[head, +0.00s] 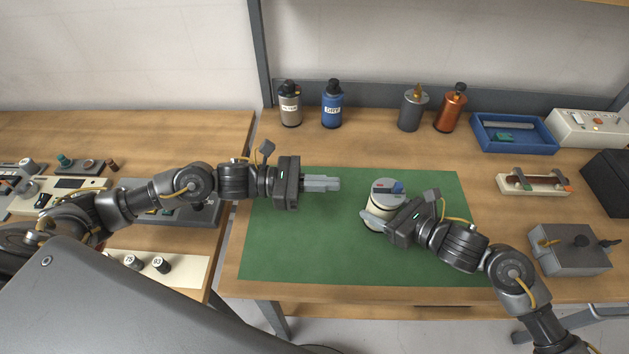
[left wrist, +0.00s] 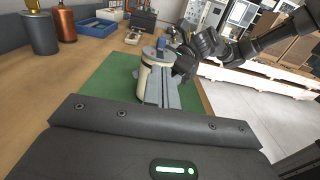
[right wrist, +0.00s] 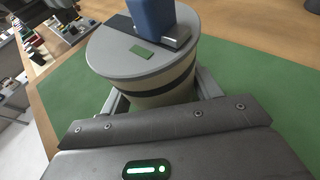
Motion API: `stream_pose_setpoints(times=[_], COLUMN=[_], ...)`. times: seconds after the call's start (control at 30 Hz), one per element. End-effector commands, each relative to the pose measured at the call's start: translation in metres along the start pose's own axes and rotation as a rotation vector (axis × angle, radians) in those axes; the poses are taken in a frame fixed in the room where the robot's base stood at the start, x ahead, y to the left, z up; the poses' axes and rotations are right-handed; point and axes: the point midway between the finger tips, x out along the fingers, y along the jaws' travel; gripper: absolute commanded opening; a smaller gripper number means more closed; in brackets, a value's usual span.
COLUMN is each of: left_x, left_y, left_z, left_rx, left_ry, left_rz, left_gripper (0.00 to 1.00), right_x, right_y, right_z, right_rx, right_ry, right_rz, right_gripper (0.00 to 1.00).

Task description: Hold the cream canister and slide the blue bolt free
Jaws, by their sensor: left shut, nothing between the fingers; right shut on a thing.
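The cream canister (head: 379,205) stands upright on the green mat (head: 300,255); its grey lid carries the blue bolt (head: 397,188). The right wrist view shows the canister's cream side with a dark band (right wrist: 155,88) and the upright blue bolt (right wrist: 152,14) on a metal piece in a dark slot. My right gripper (head: 374,219) is shut around the canister's body, one finger on each side. My left gripper (head: 338,184) is shut and empty, a short gap left of the canister. In the left wrist view its fingers (left wrist: 163,92) partly cover the canister (left wrist: 153,72).
Several canisters, including a blue one (head: 332,104) and an orange one (head: 450,108), stand along the back. A blue tray (head: 513,132) and a grey box (head: 570,250) are at the right. The mat is clear in front of and behind the left gripper.

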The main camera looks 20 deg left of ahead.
Motion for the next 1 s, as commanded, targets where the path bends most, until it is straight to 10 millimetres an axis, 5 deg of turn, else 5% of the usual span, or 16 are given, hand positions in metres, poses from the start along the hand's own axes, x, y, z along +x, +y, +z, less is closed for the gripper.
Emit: stream_pose_setpoints(times=[0.2, 0.67, 0.7, 0.87, 1.0], left_x=[-0.021, -0.024, -0.024, -0.024, -0.024], left_y=[0.0, 0.0, 0.0, 0.0, 0.0], left_z=[0.0, 0.0, 0.0, 0.0, 0.0], left_rx=[0.0, 0.001, 0.0, 0.001, 0.001], left_ry=[0.0, -0.001, -0.001, -0.001, -0.001], left_rz=[0.001, 0.0, 0.0, 0.0, 0.0], left_gripper=[0.0, 0.0, 0.0, 0.0, 0.0], right_x=[0.0, -0.001, -0.001, -0.001, 0.0], right_y=[-0.001, -0.002, -0.002, -0.002, -0.002], right_z=[-0.002, -0.002, -0.002, -0.001, -0.001], right_rx=[0.001, 0.001, 0.001, 0.0, 0.0], right_ry=[0.003, 0.004, 0.004, 0.003, 0.002], right_rz=[-0.003, -0.005, -0.004, -0.004, -0.003], right_gripper=[0.3, 0.3, 0.68, 0.88, 0.88])
